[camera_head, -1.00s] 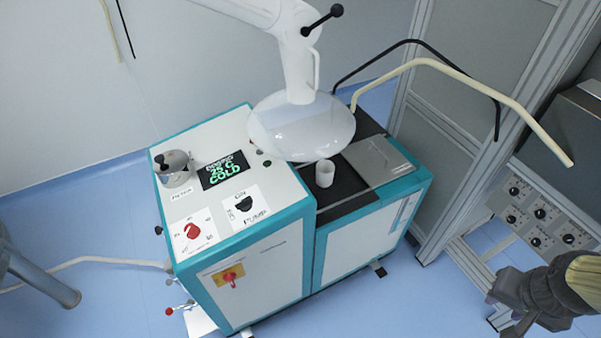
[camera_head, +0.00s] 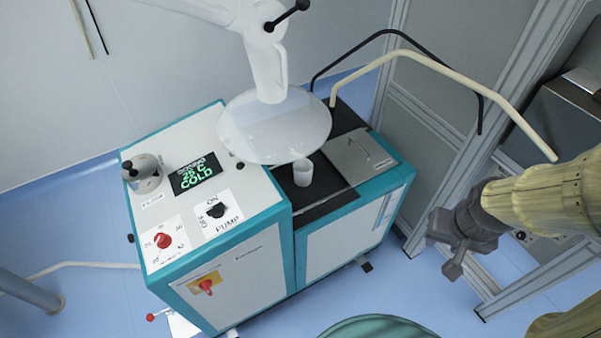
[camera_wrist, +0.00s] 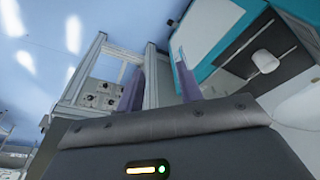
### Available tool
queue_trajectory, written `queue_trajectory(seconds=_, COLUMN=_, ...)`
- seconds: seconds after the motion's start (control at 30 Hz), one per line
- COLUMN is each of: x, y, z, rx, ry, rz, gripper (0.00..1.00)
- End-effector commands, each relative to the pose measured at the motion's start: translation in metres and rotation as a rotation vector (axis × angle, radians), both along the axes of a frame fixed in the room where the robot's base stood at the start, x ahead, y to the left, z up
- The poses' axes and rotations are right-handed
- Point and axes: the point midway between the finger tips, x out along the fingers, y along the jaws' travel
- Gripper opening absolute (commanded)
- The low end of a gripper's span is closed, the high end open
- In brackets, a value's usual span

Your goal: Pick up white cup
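The white cup (camera_head: 303,172) stands upright on the dark top of the teal and white machine (camera_head: 265,262), just below the edge of a translucent round hood. It also shows in the wrist view, at the right (camera_wrist: 266,62). My gripper (camera_head: 452,262) is in the head view at the right, well apart from the cup and off the machine's right side. In the wrist view my gripper (camera_wrist: 160,68) has its two fingers apart with nothing between them.
The round hood (camera_head: 275,125) hangs close above and behind the cup. A grey metal lid with a handle (camera_head: 358,156) lies right of the cup. A bent cream rail (camera_head: 440,62) and a metal frame (camera_head: 508,85) stand at the right. A control panel (camera_wrist: 98,95) shows in the wrist view.

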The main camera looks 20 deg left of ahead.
Motion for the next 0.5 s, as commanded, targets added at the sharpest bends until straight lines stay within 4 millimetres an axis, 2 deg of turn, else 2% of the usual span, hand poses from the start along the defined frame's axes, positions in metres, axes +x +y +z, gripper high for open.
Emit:
queue_trajectory(seconds=0.07, x=0.0, y=0.0, z=0.0, rx=0.0, ry=0.0, rz=0.0, gripper=0.36)
queue_trajectory(seconds=0.1, x=0.0, y=0.0, z=0.0, rx=0.0, ry=0.0, rz=0.0, gripper=0.4)
queue_trajectory(seconds=0.23, x=0.006, y=0.003, z=-0.003, rx=-0.004, ry=0.0, rz=0.023, gripper=0.66)
queue_trajectory(seconds=0.33, x=0.023, y=0.013, z=-0.013, rx=-0.016, ry=0.003, rz=0.091, gripper=0.85)
queue_trajectory(seconds=0.5, x=0.078, y=0.053, z=-0.043, rx=-0.042, ry=0.004, rz=0.319, gripper=0.86)
